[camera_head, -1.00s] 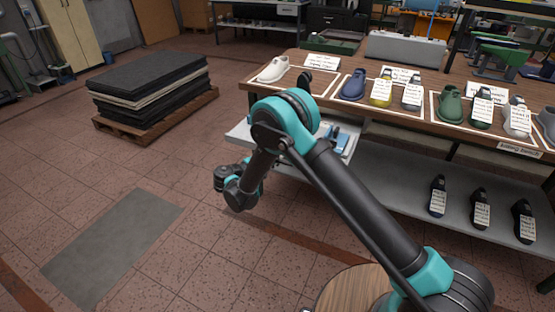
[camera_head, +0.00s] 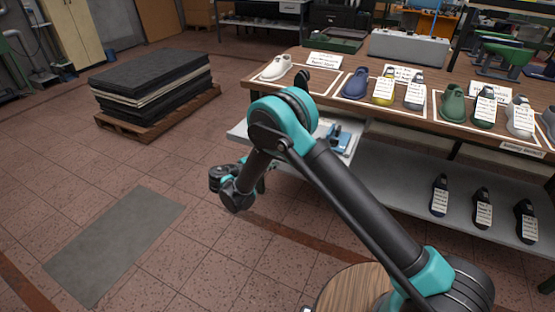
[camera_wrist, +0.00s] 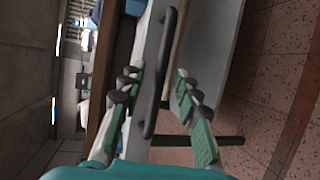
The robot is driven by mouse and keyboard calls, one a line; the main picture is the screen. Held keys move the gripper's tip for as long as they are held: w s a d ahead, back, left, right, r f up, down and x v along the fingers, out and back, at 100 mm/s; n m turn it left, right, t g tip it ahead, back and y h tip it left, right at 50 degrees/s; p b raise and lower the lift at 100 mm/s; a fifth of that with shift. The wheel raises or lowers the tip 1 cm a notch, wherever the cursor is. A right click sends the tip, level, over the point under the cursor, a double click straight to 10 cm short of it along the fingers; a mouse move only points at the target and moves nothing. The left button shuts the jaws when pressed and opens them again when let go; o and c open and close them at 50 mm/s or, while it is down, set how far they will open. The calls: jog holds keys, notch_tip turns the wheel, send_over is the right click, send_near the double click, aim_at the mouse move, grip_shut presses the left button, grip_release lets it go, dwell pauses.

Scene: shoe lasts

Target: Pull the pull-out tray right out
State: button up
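The pull-out tray (camera_head: 240,131) is a pale grey shelf jutting from under the display table's left end, with blue items on it, partly hidden by my arm. In the wrist view its pale front (camera_wrist: 205,60) carries a dark bar handle (camera_wrist: 152,118). My gripper (camera_wrist: 157,78) is open, with one finger on each side of the handle. In the head view my arm hides most of the gripper.
The display table (camera_head: 262,88) holds several shoe lasts with paper labels. A lower grey shelf (camera_head: 390,195) holds 3 dark lasts. A pallet of stacked dark sheets (camera_head: 150,90) stands at left. The tiled floor between the pallet and table is clear, with a grey mat (camera_head: 115,245) at front left.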

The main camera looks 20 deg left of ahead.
jog(key=v, duration=0.9)
jog(key=shift+s, duration=0.25)
jog(key=shift+a, duration=0.15)
jog(key=w+d+r+m+g, duration=0.1)
jog(key=w+d+r+g, duration=0.15)
jog(key=w+d, duration=0.45)
jog(key=w+d+r+m+g, duration=0.1)
jog(key=w+d+r+g, duration=0.2)
jog(key=d, duration=0.7)
jog(key=d+r+m+g+y, duration=0.1)
jog(key=d+r+m+g, duration=0.1)
jog(key=d, duration=1)
jog(key=d+r+m+g+y, duration=0.1)
jog(key=d+r+m, duration=0.1)
jog(key=d, duration=0.9)
jog(key=s+d+f+m+y, duration=0.1)
jog(key=s+d+m+y, duration=0.1)
jog(key=s+d, duration=0.6)
jog(key=s+d+f+m+g+y, duration=0.1)
jog(key=s+d+f+m+y, duration=0.1)
jog(key=s+d+m, duration=0.3)
jog(key=s+d+y, duration=0.1)
jog(key=s+d, duration=0.2)
jog(key=s, duration=0.4)
jog(key=shift+d, duration=0.2)
